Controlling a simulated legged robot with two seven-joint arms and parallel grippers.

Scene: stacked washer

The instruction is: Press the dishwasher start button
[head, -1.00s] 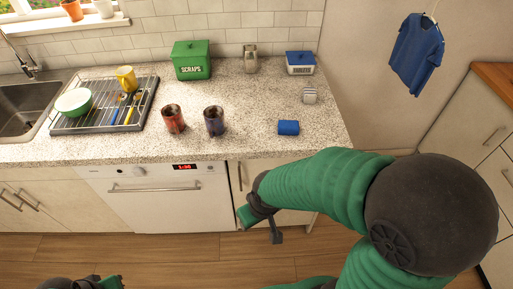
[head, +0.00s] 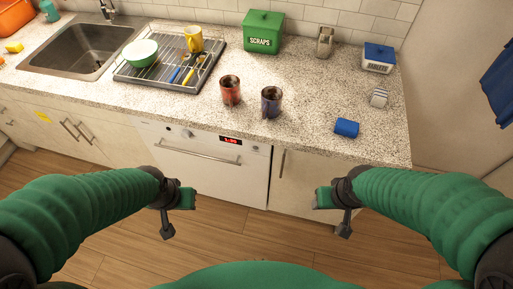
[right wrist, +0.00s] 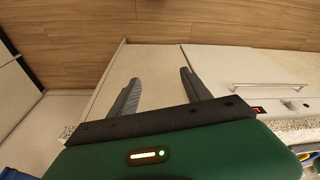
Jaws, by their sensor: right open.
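The white dishwasher (head: 215,165) is built in under the counter, its door shut. Its top panel has a long handle, a lit red display (head: 230,140) and a small round control (head: 187,133) left of the display. It also shows upside down at the right of the right wrist view (right wrist: 270,75), with small controls beside the display. I cannot tell which control is the start button. My left gripper (head: 180,208) hangs in front of the dishwasher's left part, apart from it; its jaws are unclear. My right gripper (head: 330,212) is open and empty, before the cabinet right of the dishwasher.
A dish rack (head: 135,76) and sink (head: 80,50) lie left. The wooden floor (head: 250,240) between my arms is clear.

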